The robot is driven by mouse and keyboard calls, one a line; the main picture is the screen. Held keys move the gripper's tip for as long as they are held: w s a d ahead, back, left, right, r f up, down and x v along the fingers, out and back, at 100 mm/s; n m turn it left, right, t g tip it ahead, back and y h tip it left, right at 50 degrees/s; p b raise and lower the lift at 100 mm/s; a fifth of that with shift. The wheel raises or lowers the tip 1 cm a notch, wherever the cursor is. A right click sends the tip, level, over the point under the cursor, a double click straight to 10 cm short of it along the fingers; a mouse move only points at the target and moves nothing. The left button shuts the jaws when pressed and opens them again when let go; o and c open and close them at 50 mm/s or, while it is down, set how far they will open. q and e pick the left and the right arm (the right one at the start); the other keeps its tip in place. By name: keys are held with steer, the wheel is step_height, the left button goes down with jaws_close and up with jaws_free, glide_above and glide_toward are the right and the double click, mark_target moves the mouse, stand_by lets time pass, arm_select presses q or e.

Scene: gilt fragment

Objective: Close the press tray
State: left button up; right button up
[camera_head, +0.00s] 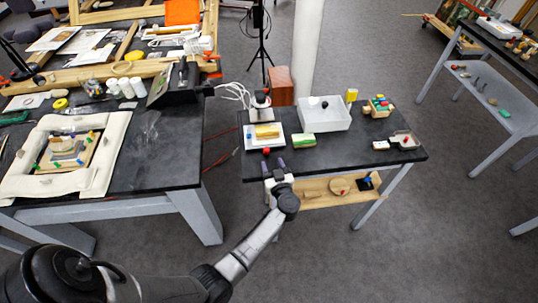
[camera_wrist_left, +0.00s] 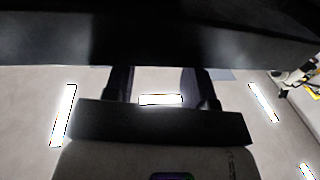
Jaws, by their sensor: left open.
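The press (camera_head: 261,112) stands at the back left of the small black table. A low white tray-like base (camera_head: 252,143) with a yellow-tan block (camera_head: 267,131) on top sits in front of it. A red ball-shaped knob (camera_head: 266,151) shows at its front side. Whether the tray is drawn out, I cannot tell for sure. My left gripper (camera_head: 274,165) is open and empty at the table's front edge, just in front of the knob and apparently apart from it. Its two fingers also show in the left wrist view (camera_wrist_left: 158,85). My right gripper is not in view.
A green block (camera_head: 303,140) lies right of the tray. A cluttered workbench (camera_head: 165,165) is on the left, with a floor gap between.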

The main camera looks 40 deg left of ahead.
arm_select(q)
steer(key=v, duration=0.8)
steer(key=shift+p, duration=0.35)
